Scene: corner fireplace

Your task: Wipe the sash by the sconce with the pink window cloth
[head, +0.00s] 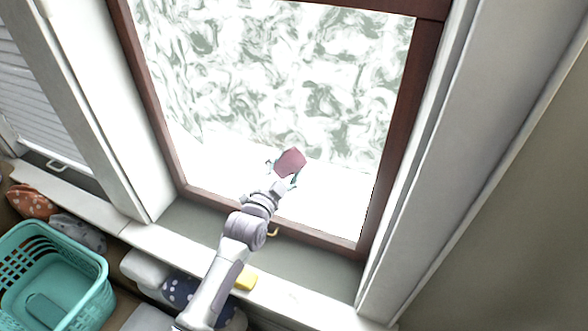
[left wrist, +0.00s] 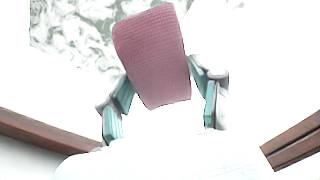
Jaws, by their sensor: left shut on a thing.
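The pink window cloth (head: 291,161) is in my left gripper (head: 283,177), in front of the lower middle of the window pane. In the left wrist view the cloth (left wrist: 152,55) is a ribbed pink block between the two teal fingers of the gripper (left wrist: 163,95). The sash (head: 404,130) has a dark reddish-brown frame around a pane (head: 270,75) with a grey-green swirled pattern over white. I cannot tell whether the cloth touches the pane. No sconce shows. My right gripper is not in view.
A teal basket (head: 98,290) stands at the lower left beside several cushion-like items, one orange with dots (head: 32,201). A yellow block (head: 246,279) lies near the white sill (head: 290,292). A second window with blinds (head: 35,105) is at the left.

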